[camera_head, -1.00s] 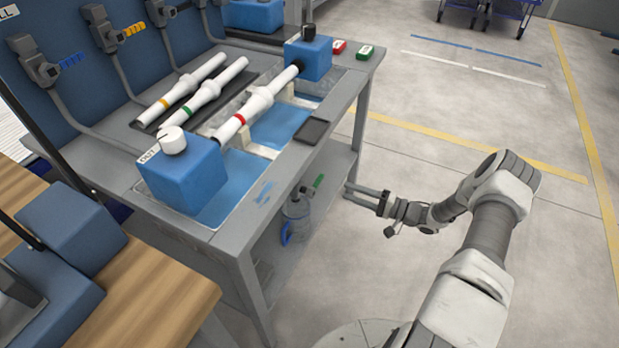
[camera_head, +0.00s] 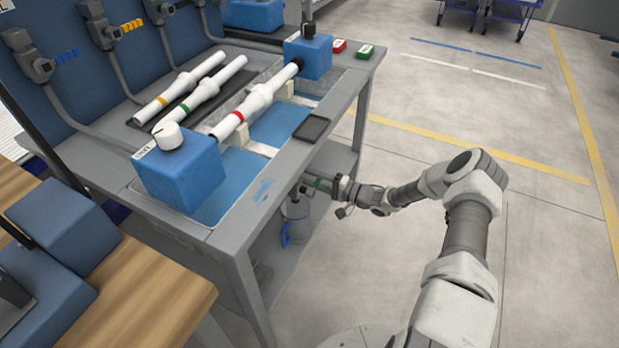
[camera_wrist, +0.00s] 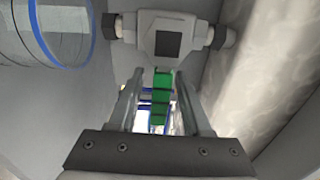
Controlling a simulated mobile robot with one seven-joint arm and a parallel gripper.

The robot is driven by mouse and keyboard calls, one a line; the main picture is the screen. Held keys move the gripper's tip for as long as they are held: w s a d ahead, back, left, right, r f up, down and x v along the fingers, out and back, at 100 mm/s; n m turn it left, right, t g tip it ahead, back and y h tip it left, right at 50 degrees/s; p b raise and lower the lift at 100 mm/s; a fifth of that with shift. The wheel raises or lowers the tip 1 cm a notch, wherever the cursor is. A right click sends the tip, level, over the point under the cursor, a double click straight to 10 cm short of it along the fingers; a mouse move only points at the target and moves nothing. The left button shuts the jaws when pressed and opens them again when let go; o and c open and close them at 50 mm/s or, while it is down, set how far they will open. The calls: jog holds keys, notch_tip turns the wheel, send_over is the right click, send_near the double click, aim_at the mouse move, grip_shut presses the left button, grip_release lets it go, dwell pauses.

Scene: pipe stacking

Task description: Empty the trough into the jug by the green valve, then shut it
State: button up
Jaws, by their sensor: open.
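The trough (camera_head: 283,124) is set into the bench top, blue inside, with a white pipe lying across it between two blue blocks. The green valve handle (camera_wrist: 161,104) lies between the two open fingers of my gripper (camera_wrist: 158,78) in the wrist view, below the grey valve body (camera_wrist: 175,38). I cannot tell whether the fingers touch it. In the head view my gripper (camera_head: 324,184) is under the bench's right edge, at the green handle. The jug (camera_head: 296,211), clear with a blue handle, stands below, partly hidden; its blue rim (camera_wrist: 60,58) shows at the wrist view's upper left.
The bench leg (camera_head: 359,115) and top edge are close to my gripper. White pipes with coloured bands (camera_head: 213,88) lie on a dark rack. The floor to the right is clear.

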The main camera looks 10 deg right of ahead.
grip_shut()
dwell(1.4)
